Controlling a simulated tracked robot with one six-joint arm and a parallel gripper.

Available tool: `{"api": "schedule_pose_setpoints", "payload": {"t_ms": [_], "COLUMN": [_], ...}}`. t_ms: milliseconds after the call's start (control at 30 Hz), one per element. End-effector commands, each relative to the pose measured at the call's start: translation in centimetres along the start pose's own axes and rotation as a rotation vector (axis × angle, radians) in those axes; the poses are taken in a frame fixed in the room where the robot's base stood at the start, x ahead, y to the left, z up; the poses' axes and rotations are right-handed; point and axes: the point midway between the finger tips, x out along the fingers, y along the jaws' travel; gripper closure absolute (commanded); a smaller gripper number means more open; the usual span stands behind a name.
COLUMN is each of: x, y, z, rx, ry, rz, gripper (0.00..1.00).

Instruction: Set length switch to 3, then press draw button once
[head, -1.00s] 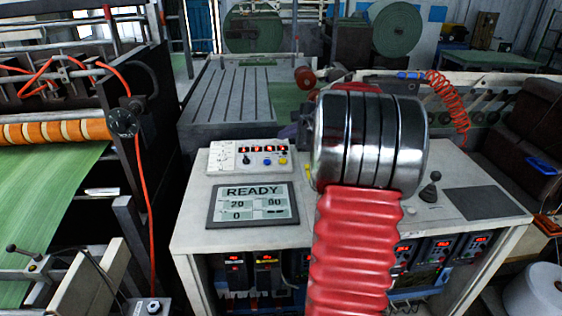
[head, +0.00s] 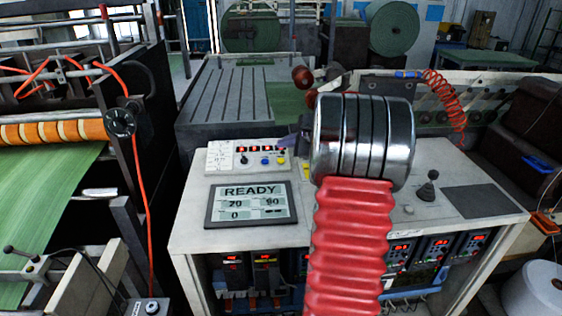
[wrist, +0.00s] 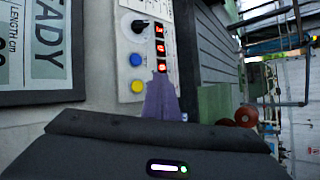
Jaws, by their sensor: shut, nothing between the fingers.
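A white control box (head: 222,155) on the console carries a row of red displays, a dark rotary knob (head: 244,160), a blue button (head: 265,160) and a yellow button (head: 281,160). The wrist view shows the black knob (wrist: 138,26), blue button (wrist: 135,59) and yellow button (wrist: 137,87) in a line. My gripper's purple fingers (wrist: 162,100) are shut and empty, at the display edge of the box near the yellow button; contact cannot be told. In the head view my gripper (head: 290,141) is mostly behind my wrist. Labels and the knob's setting are too small to read.
A screen (head: 251,204) reading READY lies tilted below the box. A black joystick (head: 428,188) and dark pad (head: 477,201) are to the right on the console top (head: 190,245). A machine with green sheet (head: 50,190) stands left.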

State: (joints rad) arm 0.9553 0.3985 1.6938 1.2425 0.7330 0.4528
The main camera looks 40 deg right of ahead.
Motion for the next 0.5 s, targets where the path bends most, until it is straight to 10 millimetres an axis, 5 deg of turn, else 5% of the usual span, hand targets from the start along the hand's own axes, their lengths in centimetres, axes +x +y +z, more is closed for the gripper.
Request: {"api": "schedule_pose_setpoints", "payload": {"t_ms": [500], "x": [3.0], "y": [2.3], "z": [-2.2], "rx": [0.001], "ry": [0.001], "rz": [0.001], "gripper": [1.0]}}
